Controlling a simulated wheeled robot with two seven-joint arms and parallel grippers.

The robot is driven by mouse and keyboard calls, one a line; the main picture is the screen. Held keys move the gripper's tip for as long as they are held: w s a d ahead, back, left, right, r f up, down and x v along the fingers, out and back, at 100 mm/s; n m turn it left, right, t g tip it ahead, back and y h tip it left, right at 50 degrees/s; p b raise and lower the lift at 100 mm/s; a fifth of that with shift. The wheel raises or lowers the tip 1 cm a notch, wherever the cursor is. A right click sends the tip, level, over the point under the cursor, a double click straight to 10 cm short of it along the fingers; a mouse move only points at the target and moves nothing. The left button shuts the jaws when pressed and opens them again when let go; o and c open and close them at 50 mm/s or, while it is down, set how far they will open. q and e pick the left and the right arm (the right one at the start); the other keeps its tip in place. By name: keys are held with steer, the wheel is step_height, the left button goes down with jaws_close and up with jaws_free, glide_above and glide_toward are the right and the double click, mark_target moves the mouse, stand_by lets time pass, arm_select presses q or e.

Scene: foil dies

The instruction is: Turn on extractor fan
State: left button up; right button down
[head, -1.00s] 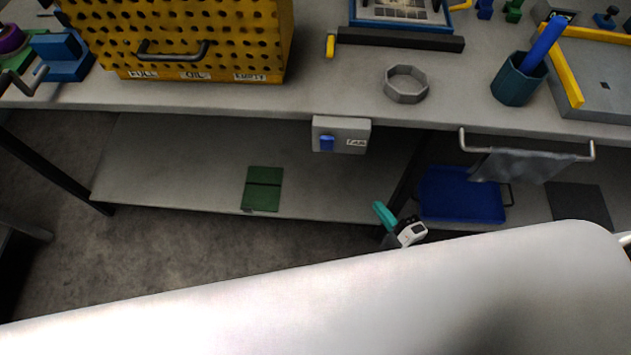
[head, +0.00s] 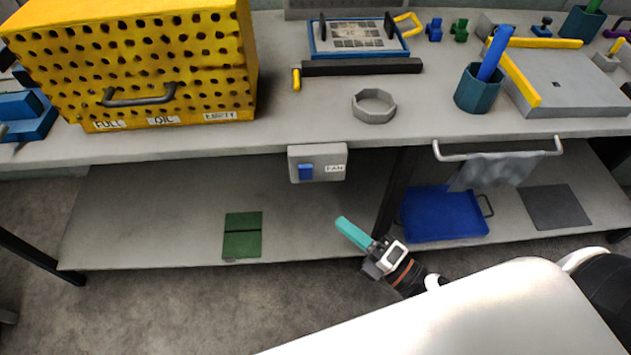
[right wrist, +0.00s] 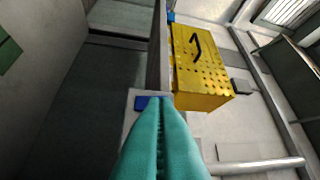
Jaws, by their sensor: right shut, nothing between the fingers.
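The fan switch box (head: 333,163) is a grey box on the front edge of the bench, with a blue rocker (head: 306,172) on its left and a label reading FAN. In the right wrist view the blue rocker (right wrist: 143,103) shows just beyond my fingertips, which partly hide the box. My right gripper (head: 340,220) has teal fingers that are shut and empty. In the head view it is below and slightly right of the switch box, apart from it. My left gripper is not in view.
A yellow perforated box (head: 150,60) stands on the bench at the left. A towel rail (head: 497,153) with a grey cloth juts from the bench edge at the right. A blue tray (head: 440,215) and a green plate (head: 242,245) lie on the lower shelf.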

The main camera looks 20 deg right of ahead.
mark_target(303, 171)
steer(key=shift+w+a+r+p, duration=0.4)
steer(key=shift+w+a, duration=0.1)
steer(key=shift+w, duration=1.3)
steer(key=shift+w+a+r+p, duration=0.25)
steer(key=shift+w+a+p, duration=0.15)
steer(key=shift+w, duration=1.35)
steer(key=shift+w+a+r+p, duration=0.35)
steer(key=shift+w+a, duration=0.2)
steer(key=shift+w, duration=1.25)
steer(key=p, duration=0.1)
steer(key=r+p, duration=0.1)
steer(key=p, duration=0.1)
steer(key=shift+w+r+m+h+p, duration=0.15)
steer(key=shift+w+m+h+p, duration=0.15)
steer(key=shift+d+f+b, duration=0.1)
steer(key=shift+f+b, duration=0.35)
